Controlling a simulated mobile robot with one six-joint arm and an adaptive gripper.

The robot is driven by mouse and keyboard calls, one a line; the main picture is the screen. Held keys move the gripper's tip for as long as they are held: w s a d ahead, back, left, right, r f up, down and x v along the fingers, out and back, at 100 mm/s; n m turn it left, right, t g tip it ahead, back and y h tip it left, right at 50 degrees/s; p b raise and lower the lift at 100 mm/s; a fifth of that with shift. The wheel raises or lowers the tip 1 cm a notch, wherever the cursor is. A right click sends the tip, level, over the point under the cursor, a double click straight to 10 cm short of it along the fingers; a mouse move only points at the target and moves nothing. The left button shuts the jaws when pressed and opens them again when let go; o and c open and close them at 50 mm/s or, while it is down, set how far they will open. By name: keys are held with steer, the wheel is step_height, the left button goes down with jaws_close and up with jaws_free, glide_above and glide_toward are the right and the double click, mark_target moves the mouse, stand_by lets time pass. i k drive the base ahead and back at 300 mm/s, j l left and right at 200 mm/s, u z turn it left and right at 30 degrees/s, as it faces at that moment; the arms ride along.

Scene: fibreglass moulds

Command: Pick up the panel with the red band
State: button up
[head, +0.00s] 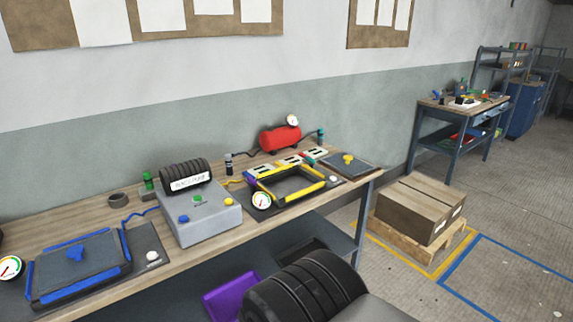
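Several small white panels with dark marks lie in a row on the workbench (60,226), behind the yellow-edged frame (286,198). One panel (290,160) in the middle of the row appears to have a red patch by its right end. The panels are small in the picture, and I cannot tell for sure which patch belongs to which panel. Yellow, purple and green patches show along the same row. My gripper is not in view. Dark ribbed and grey parts at the bottom centre look like my own arm, well in front of the row.
A red tank (280,138) with a gauge stands behind the row. A grey box (200,216) with a black roll stands to its left. A blue-edged mould (78,268) lies at far left. A carton (418,208) sits on a pallet at right. Open floor lies beyond it.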

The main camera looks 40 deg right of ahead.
mark_target(316, 152)
steer(key=z, duration=1.3)
steer(key=i+l+u, duration=0.15)
steer(key=i+l, duration=0.2)
steer(key=i, duration=0.2)
steer(key=i+l+u, duration=0.15)
steer(key=i+l, duration=0.25)
steer(key=i, duration=0.15)
steer(key=i+l+u, duration=0.15)
steer(key=i+l, duration=0.35)
steer(key=i+l+u, duration=0.15)
steer(key=i+l, duration=0.3)
steer(key=i+l+u, duration=0.15)
steer(key=i+l, duration=0.3)
steer(key=l, duration=0.2)
steer(key=i+l+u, duration=0.15)
steer(key=i+l, duration=0.3)
steer(key=l, duration=0.2)
